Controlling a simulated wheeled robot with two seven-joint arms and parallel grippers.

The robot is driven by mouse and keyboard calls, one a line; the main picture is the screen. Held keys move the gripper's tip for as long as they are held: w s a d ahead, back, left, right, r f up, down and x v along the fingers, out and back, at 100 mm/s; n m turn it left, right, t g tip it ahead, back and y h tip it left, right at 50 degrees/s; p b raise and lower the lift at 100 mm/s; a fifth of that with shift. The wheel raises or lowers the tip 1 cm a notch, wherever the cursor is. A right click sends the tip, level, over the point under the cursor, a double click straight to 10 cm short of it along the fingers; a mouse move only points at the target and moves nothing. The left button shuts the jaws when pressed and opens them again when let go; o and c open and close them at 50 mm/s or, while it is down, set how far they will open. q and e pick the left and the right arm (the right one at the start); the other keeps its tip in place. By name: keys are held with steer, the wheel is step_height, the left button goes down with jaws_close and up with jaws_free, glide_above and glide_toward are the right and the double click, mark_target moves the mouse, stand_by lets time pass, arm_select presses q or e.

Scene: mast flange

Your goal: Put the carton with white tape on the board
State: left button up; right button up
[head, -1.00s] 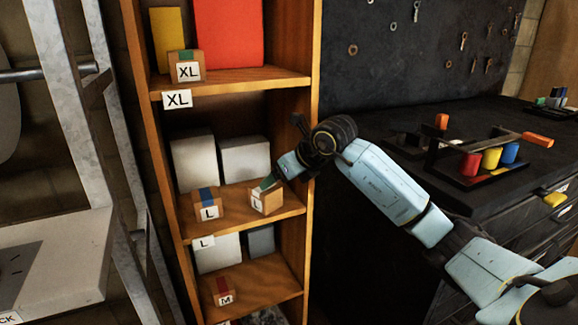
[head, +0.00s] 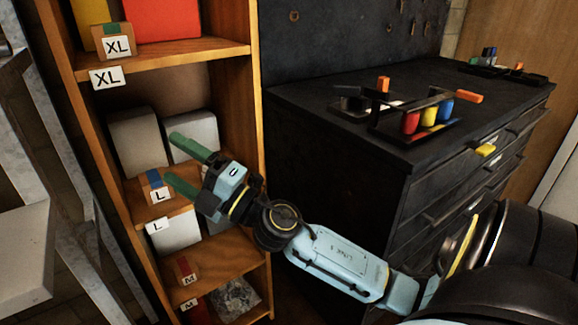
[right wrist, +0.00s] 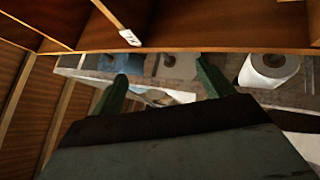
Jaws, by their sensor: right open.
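No carton with white tape can be made out now; the right part of the L shelf is partly hidden behind my right gripper. My right gripper (head: 188,162) is open, its two green fingers apart, in front of that shelf. It also shows in the right wrist view (right wrist: 163,88), with no carton visible between its fingers. A carton with blue tape (head: 154,187), marked L, stands on the shelf left of the fingers. A carton with green tape (head: 115,42) stands on the XL shelf, and one with red tape (head: 185,271) on the M shelf. I cannot identify the board. My left gripper is out of view.
Pale boxes (head: 137,140) stand at the back of the L shelf. The wooden bookcase's right side panel (head: 248,95) is close to my right arm. A dark cabinet (head: 330,170) with a rack of coloured cylinders (head: 428,116) stands to the right. A white roll (right wrist: 268,70) shows in the wrist view.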

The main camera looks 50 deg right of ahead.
steer(key=s+d+f+m+g+h, duration=0.35)
steer(key=f+m+h, duration=0.25)
steer(key=f+m, duration=0.3)
steer(key=s+d+f+m+g+h, duration=0.3)
steer(key=s+f+m+g+h, duration=0.1)
steer(key=f+m+h, duration=0.4)
steer(key=s+a+f+m+g+y, duration=0.2)
steer(key=s+a+f+g, duration=0.2)
steer(key=s+f, duration=0.3)
steer(key=s+a+f+m+g+y, duration=0.1)
steer(key=s+a+f+g+y, duration=0.2)
steer(key=s+f+g, duration=0.3)
steer(key=s, duration=0.5)
steer(key=shift+a+f+m+y, duration=0.3)
steer(key=shift+a+f+m, duration=0.1)
steer(key=shift+g, duration=0.35)
